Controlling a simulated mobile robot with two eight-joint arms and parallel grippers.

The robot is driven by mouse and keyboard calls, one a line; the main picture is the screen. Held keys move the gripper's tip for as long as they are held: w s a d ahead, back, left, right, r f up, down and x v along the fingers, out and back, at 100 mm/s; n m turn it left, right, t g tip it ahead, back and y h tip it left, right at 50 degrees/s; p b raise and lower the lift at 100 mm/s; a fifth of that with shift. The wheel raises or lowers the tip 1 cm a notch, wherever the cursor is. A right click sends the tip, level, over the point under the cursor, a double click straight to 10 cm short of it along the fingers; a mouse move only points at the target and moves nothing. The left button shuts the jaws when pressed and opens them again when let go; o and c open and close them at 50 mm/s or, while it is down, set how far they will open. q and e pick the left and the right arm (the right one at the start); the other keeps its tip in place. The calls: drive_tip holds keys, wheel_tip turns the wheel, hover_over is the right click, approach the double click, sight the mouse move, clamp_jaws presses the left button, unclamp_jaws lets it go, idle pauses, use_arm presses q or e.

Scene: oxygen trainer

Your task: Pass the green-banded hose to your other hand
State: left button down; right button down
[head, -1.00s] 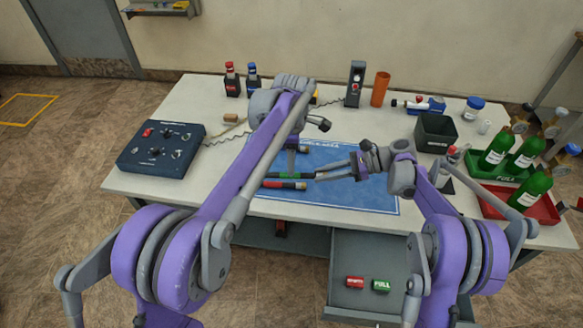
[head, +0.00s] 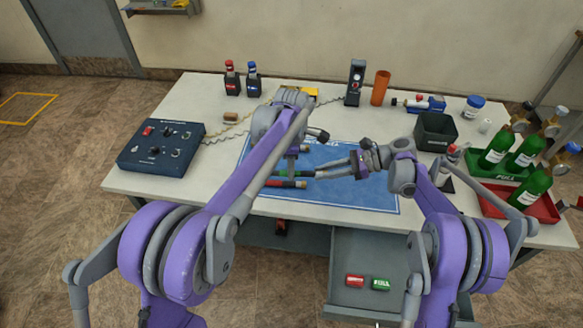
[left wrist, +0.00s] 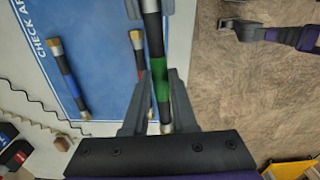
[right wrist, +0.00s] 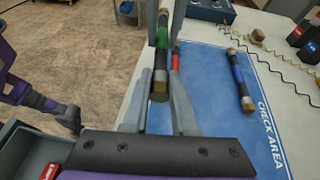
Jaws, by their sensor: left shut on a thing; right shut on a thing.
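The green-banded hose (head: 283,173), dark with a green band, is held level just above the blue mat (head: 350,195). My left gripper (head: 292,167) is shut on it; in the left wrist view the hose (left wrist: 159,70) runs between its fingers at the green band. My right gripper (head: 317,173) is shut on the hose's right-hand part; in the right wrist view the hose's brass end (right wrist: 159,97) lies between its fingers. The red-banded hose (head: 288,184) lies on the mat beside it. The blue-banded hose (right wrist: 238,75) also lies on the mat.
A control box (head: 160,146) stands on the left of the table. A black bin (head: 435,133) and trays with green bottles (head: 497,148) are on the right. An open drawer (head: 350,255) below the front edge holds red and green pieces.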

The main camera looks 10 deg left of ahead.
drive_tip(key=c, duration=0.6)
unclamp_jaws()
drive_tip(key=shift+s, duration=0.1)
drive_tip(key=v, duration=1.1)
drive_tip(key=s+a+r+n+t+h, duration=0.2)
drive_tip(key=s+n+h, duration=0.4)
drive_tip(key=s, duration=0.7)
drive_tip(key=shift+s+d+f+n+t+h, duration=0.75)
drive_tip(key=shift+s+d+f+n+h, duration=0.8)
drive_tip(key=shift+s, duration=1.5)
drive_tip(key=shift+s+d+f+n+t+h, duration=0.6)
drive_tip(key=shift+s+d+n+t+h, duration=0.3)
drive_tip(key=shift+s+n, duration=1.65)
drive_tip(key=shift+s+d+f+n+t+h, duration=0.65)
drive_tip(key=shift+s+d+f+n+h, duration=0.6)
drive_tip(key=shift+s, duration=2.25)
